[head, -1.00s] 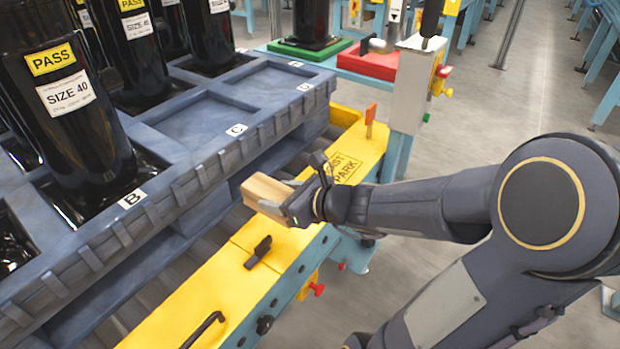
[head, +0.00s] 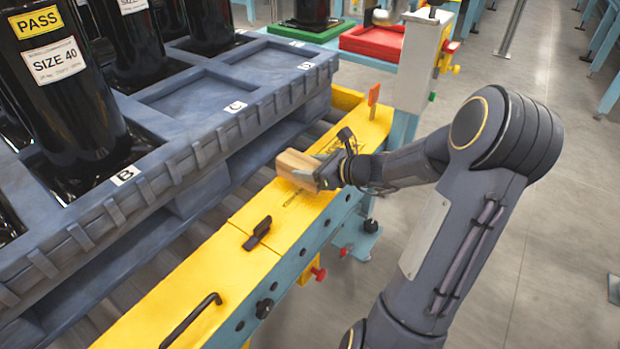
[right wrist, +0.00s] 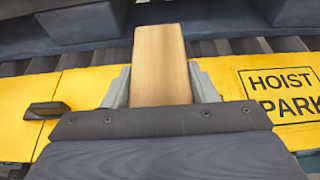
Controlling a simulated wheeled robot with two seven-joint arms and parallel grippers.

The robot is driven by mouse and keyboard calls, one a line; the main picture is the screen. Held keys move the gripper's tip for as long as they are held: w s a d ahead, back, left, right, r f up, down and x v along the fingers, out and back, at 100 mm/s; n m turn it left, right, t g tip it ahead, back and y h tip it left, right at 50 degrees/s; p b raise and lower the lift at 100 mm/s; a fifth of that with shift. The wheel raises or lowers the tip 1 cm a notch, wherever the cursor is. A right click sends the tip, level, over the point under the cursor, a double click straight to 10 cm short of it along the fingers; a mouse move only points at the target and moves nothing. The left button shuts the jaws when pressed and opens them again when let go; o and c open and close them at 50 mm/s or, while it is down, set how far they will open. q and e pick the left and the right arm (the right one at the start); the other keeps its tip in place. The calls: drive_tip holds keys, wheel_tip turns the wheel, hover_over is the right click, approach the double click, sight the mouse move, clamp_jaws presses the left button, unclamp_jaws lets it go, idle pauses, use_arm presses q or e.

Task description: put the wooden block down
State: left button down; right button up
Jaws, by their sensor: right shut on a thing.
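The wooden block (head: 295,163) is a light brown bar held in my right gripper (head: 312,174). The gripper is over the yellow rail (head: 250,258), beside the black lettering on it. In the right wrist view the block (right wrist: 160,60) sticks out between the two grey fingers of the right gripper (right wrist: 162,88), with the yellow rail (right wrist: 85,95) below. I cannot tell whether the block touches the rail. My left gripper is not in view.
A blue pallet (head: 205,122) with black compressors (head: 65,95) stands on the left, close to the rail. A black latch (head: 258,233) and a black handle (head: 190,320) are on the rail nearer me. An orange tag (head: 373,95) stands at its far end. Red (head: 372,42) and green (head: 308,31) trays lie beyond.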

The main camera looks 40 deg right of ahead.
drive_tip(key=shift+f+b, duration=0.45)
drive_tip(key=shift+f, duration=1.05)
drive_tip(key=shift+f, duration=0.1)
drive_tip(key=o, duration=1.1)
drive_tip(key=shift+c, duration=0.2)
